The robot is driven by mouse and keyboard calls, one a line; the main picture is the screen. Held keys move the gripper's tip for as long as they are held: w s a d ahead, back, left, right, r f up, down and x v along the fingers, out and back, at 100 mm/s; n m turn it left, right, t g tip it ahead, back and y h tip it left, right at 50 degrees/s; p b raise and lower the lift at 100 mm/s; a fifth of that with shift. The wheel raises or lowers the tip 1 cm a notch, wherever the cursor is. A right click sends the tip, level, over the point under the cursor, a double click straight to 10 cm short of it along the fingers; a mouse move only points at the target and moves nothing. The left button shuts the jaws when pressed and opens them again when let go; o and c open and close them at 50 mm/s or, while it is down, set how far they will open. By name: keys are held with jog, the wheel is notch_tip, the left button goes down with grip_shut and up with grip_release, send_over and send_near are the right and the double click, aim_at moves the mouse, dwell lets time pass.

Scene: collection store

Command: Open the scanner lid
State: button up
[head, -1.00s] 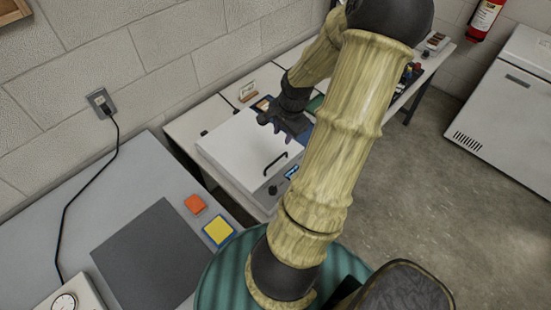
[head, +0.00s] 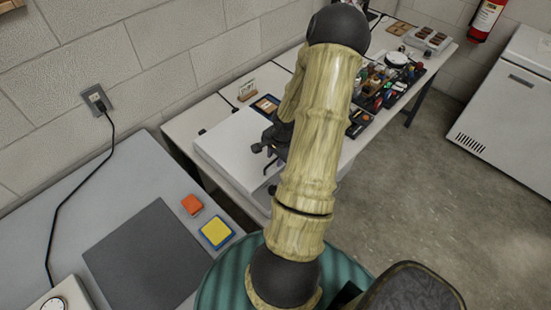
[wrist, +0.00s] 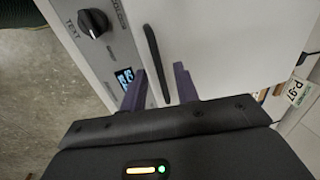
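The scanner is a white box with a flat white lid (head: 228,148) on the bench against the wall, and the lid looks closed. Its black bar handle (wrist: 156,62) stands on the lid near the control side in the wrist view; in the head view my gripper and arm largely cover it. My gripper (wrist: 160,78) is open, with two purple fingers pointing at the scanner. The near end of the handle shows between the fingers, with gaps on both sides. I cannot tell whether the fingertips reach its depth. In the head view my gripper (head: 264,155) is over the lid's front right part.
A black knob (wrist: 93,22) and small lit display (wrist: 125,78) are beside the handle. A label card (wrist: 294,92) stands nearby. A crowded dark tray (head: 385,82) is farther along the bench. A grey table in front holds a dark mat (head: 145,258), orange block (head: 192,204) and yellow-blue pad (head: 216,232).

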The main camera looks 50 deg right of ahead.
jog(key=shift+f, duration=0.1)
grip_shut()
dwell(0.3)
